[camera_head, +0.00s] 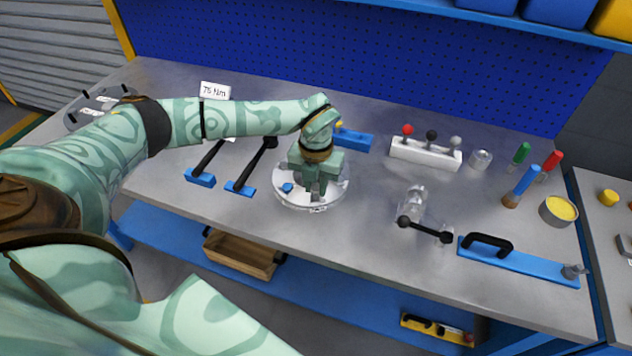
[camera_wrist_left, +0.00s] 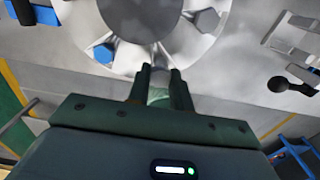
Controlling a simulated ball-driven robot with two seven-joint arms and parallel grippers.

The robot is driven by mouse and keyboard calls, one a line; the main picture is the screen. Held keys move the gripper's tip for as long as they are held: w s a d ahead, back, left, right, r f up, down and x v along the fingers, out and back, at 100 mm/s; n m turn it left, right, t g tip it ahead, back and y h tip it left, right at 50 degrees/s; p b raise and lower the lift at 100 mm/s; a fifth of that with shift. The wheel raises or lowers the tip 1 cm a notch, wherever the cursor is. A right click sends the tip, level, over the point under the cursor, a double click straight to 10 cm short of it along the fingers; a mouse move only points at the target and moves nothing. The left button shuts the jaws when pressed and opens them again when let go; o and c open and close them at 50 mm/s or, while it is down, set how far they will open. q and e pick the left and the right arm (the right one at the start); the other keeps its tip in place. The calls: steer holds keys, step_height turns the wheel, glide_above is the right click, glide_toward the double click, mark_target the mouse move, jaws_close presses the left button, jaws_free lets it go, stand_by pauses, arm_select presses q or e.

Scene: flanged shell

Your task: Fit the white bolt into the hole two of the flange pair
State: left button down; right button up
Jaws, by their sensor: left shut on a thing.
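The round pale flange pair (camera_head: 284,199) lies on the grey bench, and my left gripper (camera_head: 316,192) is over it, covering much of it. My left gripper (camera_wrist_left: 160,78) is shut on a pale piece, which looks like the white bolt (camera_wrist_left: 159,94), at the flange's near edge. I cannot tell whether its tip is in a hole. The hole numbers are not readable. My right gripper is not in view.
Two blue-and-black tools (camera_head: 241,188) lie left of the flange. A clear vise-like piece with a black handle (camera_head: 425,229) stands to the right. A white rack with coloured knobs (camera_head: 425,154) is behind. A blue bar with a black handle (camera_head: 520,262) lies at the front right.

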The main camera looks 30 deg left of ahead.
mark_target(316, 186)
arm_select(q)
steer(key=shift+f+b, duration=0.45)
steer(key=shift+f, duration=0.55)
steer(key=c, duration=1.2)
jaws_free()
steer(key=shift+o, duration=0.2)
step_height(316, 186, up, 16)
steer(key=p, duration=0.2)
steer(key=shift+r, duration=0.15)
